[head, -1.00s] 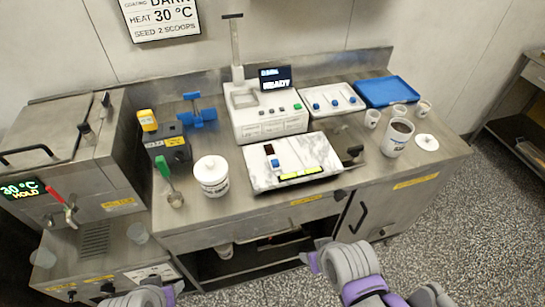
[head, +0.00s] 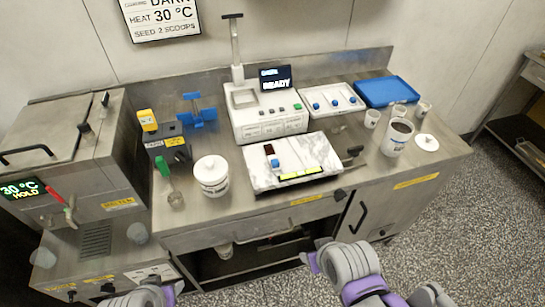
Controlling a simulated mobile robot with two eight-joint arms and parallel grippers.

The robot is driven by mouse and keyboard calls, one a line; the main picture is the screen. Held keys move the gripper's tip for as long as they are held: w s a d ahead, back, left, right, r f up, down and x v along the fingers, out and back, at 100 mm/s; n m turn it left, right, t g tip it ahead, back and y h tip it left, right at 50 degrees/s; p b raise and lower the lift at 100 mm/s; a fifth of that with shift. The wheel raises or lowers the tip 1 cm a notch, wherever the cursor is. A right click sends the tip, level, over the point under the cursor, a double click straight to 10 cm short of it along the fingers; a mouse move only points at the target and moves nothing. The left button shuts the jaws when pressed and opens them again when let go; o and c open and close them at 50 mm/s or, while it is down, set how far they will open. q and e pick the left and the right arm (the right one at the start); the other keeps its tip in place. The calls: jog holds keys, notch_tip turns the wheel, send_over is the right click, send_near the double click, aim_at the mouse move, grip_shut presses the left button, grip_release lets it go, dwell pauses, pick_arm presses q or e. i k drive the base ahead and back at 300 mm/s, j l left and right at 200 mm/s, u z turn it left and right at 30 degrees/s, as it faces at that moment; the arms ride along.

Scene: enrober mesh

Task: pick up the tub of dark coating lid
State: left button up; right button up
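An open white tub (head: 393,148) with dark brown coating inside stands at the right of the steel counter. A round white lid (head: 427,142) with a small knob lies flat on the counter just right of it. Another white tub (head: 213,186) stands left of centre with its own white lid on. My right gripper (head: 315,256) is in front of the counter's lower front, well away from the lid and touching nothing visible. My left gripper (head: 166,293) is at the bottom edge, partly cut off, far from the lid. The finger gap of neither gripper can be made out.
Small white cups (head: 372,118) and a blue tray (head: 388,91) stand behind the open tub. A marble slab (head: 310,150) and a white machine with a READY screen (head: 268,122) fill the middle. A green-handled scoop (head: 165,170) is at left. The counter's front right is clear.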

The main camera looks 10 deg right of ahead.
aim_at(427, 142)
jog(key=z, duration=1.55)
